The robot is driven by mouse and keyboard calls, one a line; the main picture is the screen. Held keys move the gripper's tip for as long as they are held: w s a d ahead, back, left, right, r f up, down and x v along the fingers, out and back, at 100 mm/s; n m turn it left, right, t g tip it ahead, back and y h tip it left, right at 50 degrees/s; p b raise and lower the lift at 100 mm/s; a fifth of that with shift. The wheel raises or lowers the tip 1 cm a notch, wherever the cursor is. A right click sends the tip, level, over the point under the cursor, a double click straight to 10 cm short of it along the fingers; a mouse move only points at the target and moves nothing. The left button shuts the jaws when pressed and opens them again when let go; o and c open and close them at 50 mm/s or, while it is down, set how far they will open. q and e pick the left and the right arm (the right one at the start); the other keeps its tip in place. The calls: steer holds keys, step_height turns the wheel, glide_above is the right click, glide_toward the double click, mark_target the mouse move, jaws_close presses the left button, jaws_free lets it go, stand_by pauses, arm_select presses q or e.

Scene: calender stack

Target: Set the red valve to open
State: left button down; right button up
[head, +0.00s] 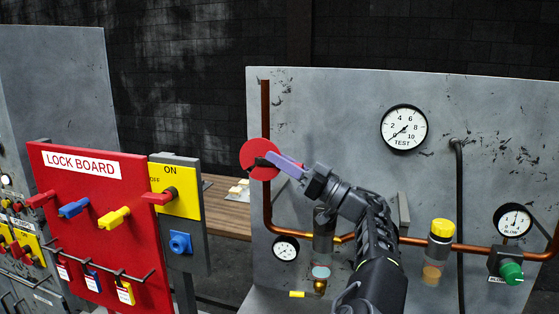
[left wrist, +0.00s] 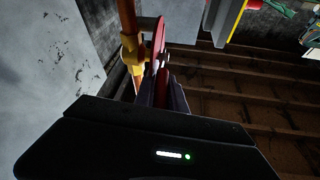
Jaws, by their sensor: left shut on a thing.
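The red valve (head: 259,153) is a round red disc on the copper pipe at the left edge of the grey panel in the head view. In the left wrist view the red valve (left wrist: 158,45) shows edge-on beside a brass fitting on the pipe. My left gripper (head: 272,160) is at the valve, shut on it, and covers part of its lower right side. In the left wrist view its fingers (left wrist: 162,85) reach up to the disc's edge. My right gripper is not in view.
The grey panel (head: 330,95) carries a TEST gauge (head: 404,129), smaller gauges, a yellow-capped fitting (head: 440,235) and a green knob (head: 511,272). A red lock board (head: 90,200) with coloured handles stands left. A wooden table (head: 228,205) lies behind, between them.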

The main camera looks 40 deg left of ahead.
arm_select(q)
steer(key=shift+r, duration=0.1)
steer(key=shift+r+h+b, duration=0.1)
steer(key=shift+h+b, duration=0.25)
steer(key=shift+h, duration=0.15)
steer(key=shift+a+r+h, duration=0.15)
steer(key=shift+r+h, duration=0.15)
steer(key=shift+h, duration=0.1)
steer(key=shift+r+n+h+p, duration=0.15)
steer(key=shift+n+h+p, duration=0.15)
steer(key=shift+h, duration=0.2)
steer(key=c, duration=1.4)
jaws_free()
